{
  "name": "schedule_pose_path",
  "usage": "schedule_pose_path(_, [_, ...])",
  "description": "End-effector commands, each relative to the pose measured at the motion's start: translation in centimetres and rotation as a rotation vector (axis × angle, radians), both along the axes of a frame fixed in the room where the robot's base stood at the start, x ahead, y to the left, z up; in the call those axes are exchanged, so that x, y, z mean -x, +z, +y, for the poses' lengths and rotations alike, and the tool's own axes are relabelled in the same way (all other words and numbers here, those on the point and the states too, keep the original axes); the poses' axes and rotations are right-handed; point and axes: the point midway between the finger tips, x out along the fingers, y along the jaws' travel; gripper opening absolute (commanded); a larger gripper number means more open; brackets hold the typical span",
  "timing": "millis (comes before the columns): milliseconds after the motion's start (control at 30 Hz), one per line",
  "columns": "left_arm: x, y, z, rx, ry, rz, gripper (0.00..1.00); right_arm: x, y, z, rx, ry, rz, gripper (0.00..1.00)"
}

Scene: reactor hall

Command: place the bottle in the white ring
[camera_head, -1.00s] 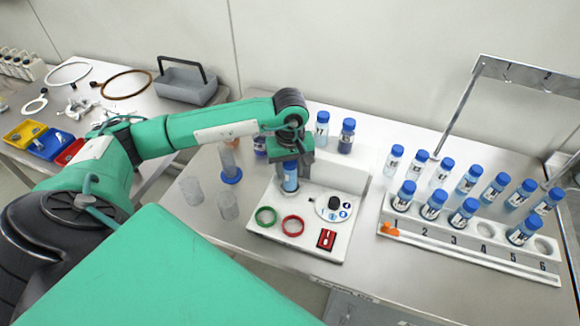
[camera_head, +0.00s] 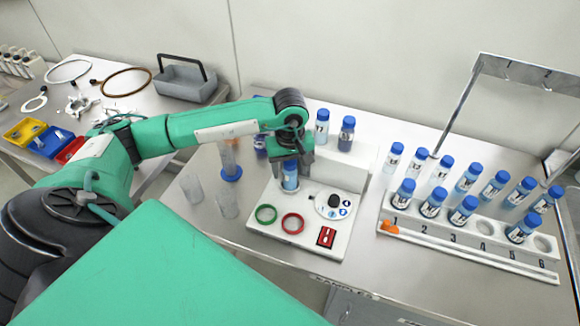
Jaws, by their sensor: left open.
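I cannot make out a white ring; the white surface around the bottle's base is hard to tell apart from one. My right gripper is not in view.
A dial (camera_head: 334,201) and red switch (camera_head: 326,237) are on the device.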

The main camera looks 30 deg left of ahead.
Motion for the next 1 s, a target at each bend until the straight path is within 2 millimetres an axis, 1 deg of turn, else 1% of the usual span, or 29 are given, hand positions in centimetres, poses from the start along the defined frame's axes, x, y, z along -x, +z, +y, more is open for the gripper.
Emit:
schedule_pose_path(33, [-0.2,0.6,0.0,0.000,0.000,-0.006,0.59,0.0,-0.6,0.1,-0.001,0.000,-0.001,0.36])
schedule_pose_path(233, [-0.2,4.5,0.0,0.000,-0.001,-0.009,0.59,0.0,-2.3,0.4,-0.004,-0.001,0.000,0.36])
schedule_pose_path(400, [-0.2,7.9,0.0,0.000,0.000,-0.008,0.59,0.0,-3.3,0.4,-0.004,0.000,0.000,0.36])
schedule_pose_path(500, [-0.1,9.5,0.0,0.000,0.000,-0.008,0.59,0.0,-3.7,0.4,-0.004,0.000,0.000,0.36])
schedule_pose_path(600, [-0.1,10.7,0.0,0.001,0.000,-0.006,0.59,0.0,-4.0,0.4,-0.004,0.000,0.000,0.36])
schedule_pose_path(700, [-0.1,11.4,0.0,0.001,-0.001,-0.003,0.59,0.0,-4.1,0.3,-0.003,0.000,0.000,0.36])
schedule_pose_path(800, [-0.1,11.8,0.0,0.000,-0.001,-0.003,0.59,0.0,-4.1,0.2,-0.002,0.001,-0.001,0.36])
schedule_pose_path(1000, [0.0,11.9,0.0,0.001,0.000,-0.002,0.59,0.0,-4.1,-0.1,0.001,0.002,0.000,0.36])
